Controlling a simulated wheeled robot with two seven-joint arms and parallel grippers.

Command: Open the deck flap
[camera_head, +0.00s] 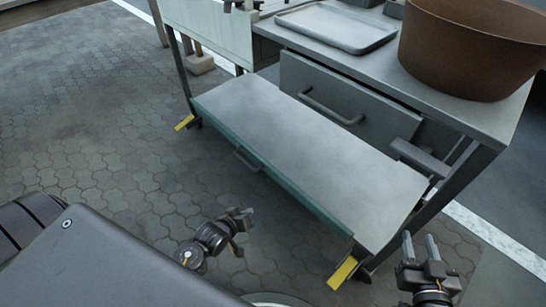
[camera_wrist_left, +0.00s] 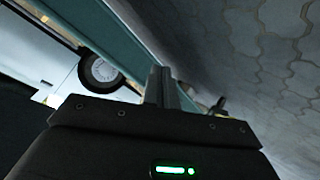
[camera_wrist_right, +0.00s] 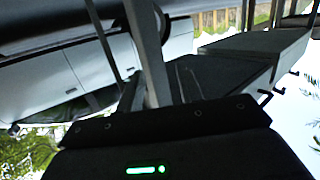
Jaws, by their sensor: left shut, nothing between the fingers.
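The deck flap (camera_head: 305,150) is a broad grey panel, low on the workbench and roughly level. It has a teal front edge with a small bar handle (camera_head: 247,160). My left gripper (camera_head: 244,216) is shut and empty, in front of and below that edge, apart from the handle. In the left wrist view its fingers (camera_wrist_left: 161,86) are together, with a teal edge beyond. My right gripper (camera_head: 420,246) is open and empty, beside the bench's right front leg.
Yellow brackets stand at the front corners, left (camera_head: 184,122) and right (camera_head: 342,272). Above the panel are a grey drawer (camera_head: 350,90) and a benchtop with a tray (camera_head: 335,27) and brown tub (camera_head: 475,45). Paved floor (camera_head: 90,130) is clear at left.

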